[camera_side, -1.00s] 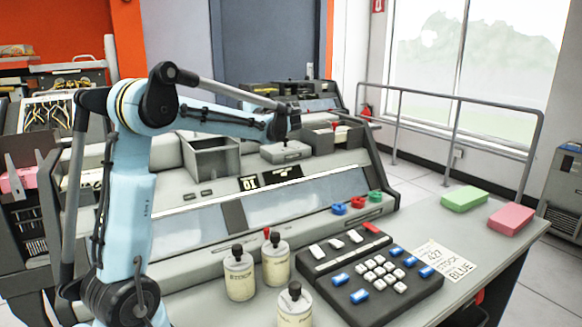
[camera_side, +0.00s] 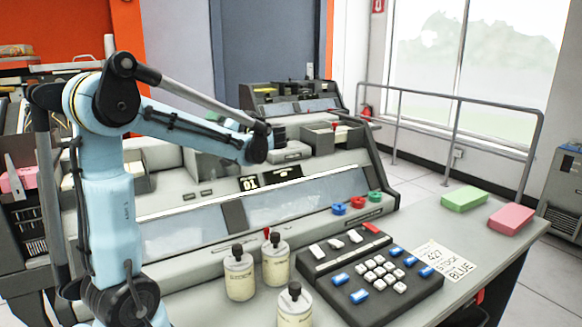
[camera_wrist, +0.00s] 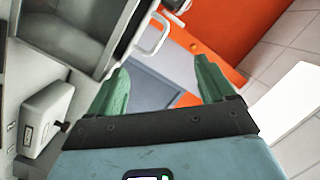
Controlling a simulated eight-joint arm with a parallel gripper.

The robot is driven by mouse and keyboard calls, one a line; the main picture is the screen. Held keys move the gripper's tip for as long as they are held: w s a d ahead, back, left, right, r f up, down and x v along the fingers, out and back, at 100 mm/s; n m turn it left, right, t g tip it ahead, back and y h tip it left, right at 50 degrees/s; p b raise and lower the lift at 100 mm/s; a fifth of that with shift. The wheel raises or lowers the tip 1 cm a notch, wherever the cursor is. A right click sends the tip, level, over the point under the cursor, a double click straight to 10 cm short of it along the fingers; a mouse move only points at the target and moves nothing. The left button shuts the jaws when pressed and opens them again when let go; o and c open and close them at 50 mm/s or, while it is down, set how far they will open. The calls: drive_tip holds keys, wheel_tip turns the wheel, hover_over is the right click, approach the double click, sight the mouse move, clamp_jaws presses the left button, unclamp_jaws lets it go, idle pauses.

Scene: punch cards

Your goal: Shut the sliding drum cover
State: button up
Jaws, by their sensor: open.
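My gripper (camera_wrist: 161,63) is open and empty in the wrist view, with its two green fingers apart. In the side view it is mostly hidden behind my arm, above the rear of the grey machine (camera_side: 372,170). A pale loop handle (camera_wrist: 152,35) shows ahead of the fingers in the wrist view, beside the wall of an open grey bin (camera_wrist: 62,35). Long glass panels (camera_side: 305,197) run along the machine's sloped front in the side view. I cannot tell which part is the sliding drum cover.
A grey box with a black knob (camera_wrist: 45,115) is left of the fingers. Green (camera_side: 464,199) and pink (camera_side: 511,218) blocks lie right.

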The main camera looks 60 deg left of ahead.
drive_tip(key=a+n+t, duration=0.1)
drive_tip(key=a+n, duration=0.1)
drive_tip(key=a, duration=0.1)
drive_tip(key=s+a+f+n+t+y, duration=0.1)
drive_tip(key=a+n, duration=0.1)
drive_tip(key=a, duration=0.1)
drive_tip(key=s+a+n+t, duration=0.1)
drive_tip(key=a+n, duration=0.2)
drive_tip(key=shift+a+f, duration=0.15)
drive_tip(key=shift+a, duration=0.05)
idle(0.6)
drive_tip(key=c, duration=1.2)
drive_tip(key=shift+t, duration=0.3)
drive_tip(key=d, duration=0.8)
drive_tip(key=shift+d, duration=0.3)
drive_tip(key=o, duration=1.2)
